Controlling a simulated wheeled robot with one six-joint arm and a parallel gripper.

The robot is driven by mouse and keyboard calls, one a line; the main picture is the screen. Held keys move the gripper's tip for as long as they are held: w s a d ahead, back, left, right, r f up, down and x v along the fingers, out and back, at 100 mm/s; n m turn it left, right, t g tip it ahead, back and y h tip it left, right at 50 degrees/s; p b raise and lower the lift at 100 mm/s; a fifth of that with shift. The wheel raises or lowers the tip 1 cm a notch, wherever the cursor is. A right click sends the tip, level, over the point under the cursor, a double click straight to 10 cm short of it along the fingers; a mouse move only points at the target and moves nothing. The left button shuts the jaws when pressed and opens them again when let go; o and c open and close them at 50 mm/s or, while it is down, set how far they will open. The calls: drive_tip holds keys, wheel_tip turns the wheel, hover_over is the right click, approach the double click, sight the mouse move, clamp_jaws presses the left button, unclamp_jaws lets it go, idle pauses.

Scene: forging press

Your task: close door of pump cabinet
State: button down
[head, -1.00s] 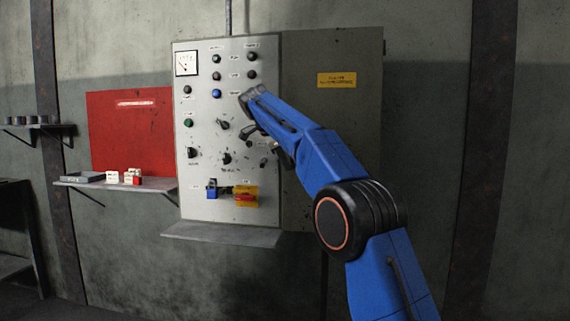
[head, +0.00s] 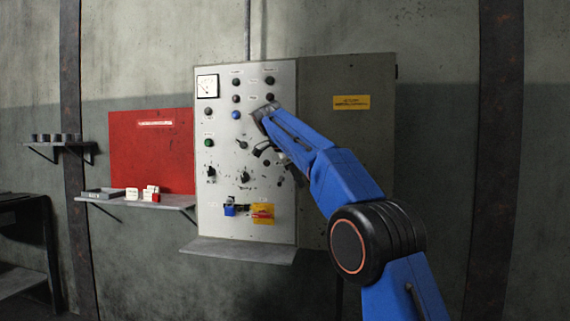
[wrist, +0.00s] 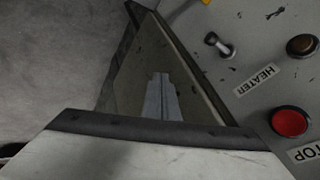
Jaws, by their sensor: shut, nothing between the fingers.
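A grey cabinet with a control panel (head: 220,165) hangs on the wall in the head view. A darker grey face (head: 345,190) with a yellow label adjoins it on the right. I cannot tell whether this is the pump cabinet or whether that face is a door. My gripper, beyond the blue arm in front of the panel, is not clear there. In the wrist view its fingers (wrist: 160,92) are shut and empty, over a brownish panel (wrist: 145,70) with a pale edge. A whitish surface with a dark strip hides their base. Contact and door angle cannot be told.
A grey panel with a HEATER toggle (wrist: 217,43) and a red STOP button (wrist: 289,122) is close on the right in the wrist view. A ledge (head: 237,251) sits under the cabinet. Left are a red board (head: 150,150) and wall shelves (head: 130,202).

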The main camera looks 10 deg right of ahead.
drive_tip(key=w+a+v, duration=0.1)
drive_tip(key=v, duration=0.7)
drive_tip(key=s+d+n+y, duration=0.1)
drive_tip(key=s+d+n, duration=0.5)
drive_tip(key=s+d, duration=0.3)
drive_tip(key=s+d+f+n+y, duration=0.1)
drive_tip(key=s+d+f+n, duration=0.2)
drive_tip(key=s, duration=0.4)
drive_tip(key=s+d+f+n+y, duration=0.1)
drive_tip(key=s+d+f+n, duration=0.2)
drive_tip(key=s, duration=0.5)
drive_tip(key=s+d+f+n+y, duration=0.1)
drive_tip(key=s+f+n, duration=0.1)
drive_tip(key=s+f, duration=1.3)
drive_tip(key=s+d+f+n+y, duration=0.1)
drive_tip(key=s+d+f+n, duration=0.1)
drive_tip(key=s+f, duration=1.4)
wheel_tip(320, 180, down, 4)
drive_tip(key=shift+s+d+f+n, duration=0.15)
drive_tip(key=shift+s+d+n, duration=0.2)
drive_tip(key=shift+n, duration=0.45)
